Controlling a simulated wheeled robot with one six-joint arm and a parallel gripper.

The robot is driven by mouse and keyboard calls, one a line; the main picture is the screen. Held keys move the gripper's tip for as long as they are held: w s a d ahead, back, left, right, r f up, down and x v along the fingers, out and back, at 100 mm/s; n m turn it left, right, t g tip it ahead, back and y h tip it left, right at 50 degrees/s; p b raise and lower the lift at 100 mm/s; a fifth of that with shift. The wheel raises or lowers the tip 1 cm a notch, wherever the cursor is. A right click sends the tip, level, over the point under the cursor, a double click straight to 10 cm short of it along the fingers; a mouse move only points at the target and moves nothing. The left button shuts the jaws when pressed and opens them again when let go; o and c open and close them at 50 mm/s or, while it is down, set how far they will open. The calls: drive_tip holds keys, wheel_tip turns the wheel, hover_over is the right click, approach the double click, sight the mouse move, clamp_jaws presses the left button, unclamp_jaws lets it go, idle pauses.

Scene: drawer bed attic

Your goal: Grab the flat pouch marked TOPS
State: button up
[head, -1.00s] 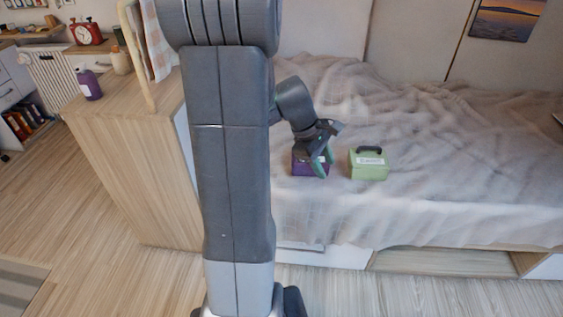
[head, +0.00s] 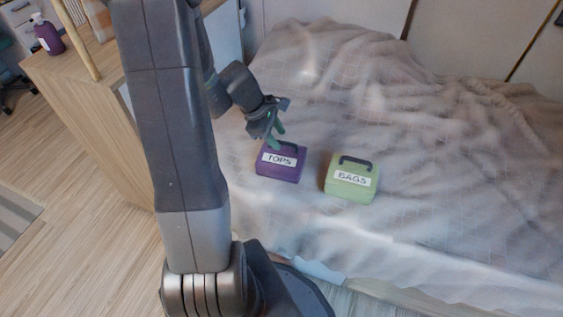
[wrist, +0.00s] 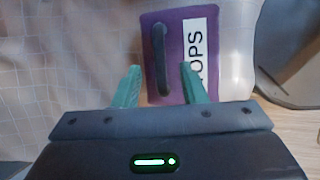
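The purple pouch marked TOPS (head: 280,165) lies on the bed with a white label and a dark handle. My gripper (head: 274,136) is over its back edge, close to the handle. In the wrist view, the pouch (wrist: 176,80) is ahead of my gripper (wrist: 160,84). The two green fingers are apart, with the lower end of the dark handle (wrist: 160,60) lined up between them. Nothing is held. Whether a finger touches the pouch I cannot tell. The left part of the label is hidden by a finger in the wrist view.
A green case marked BAGS (head: 351,180) lies just right of the purple pouch. Both rest on the rumpled grey bedspread (head: 440,130). A wooden cabinet (head: 95,110) with a purple bottle (head: 47,36) stands to the left. The bed to the right is clear.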

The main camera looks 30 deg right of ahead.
drive_tip(key=shift+x, duration=0.9)
clamp_jaws()
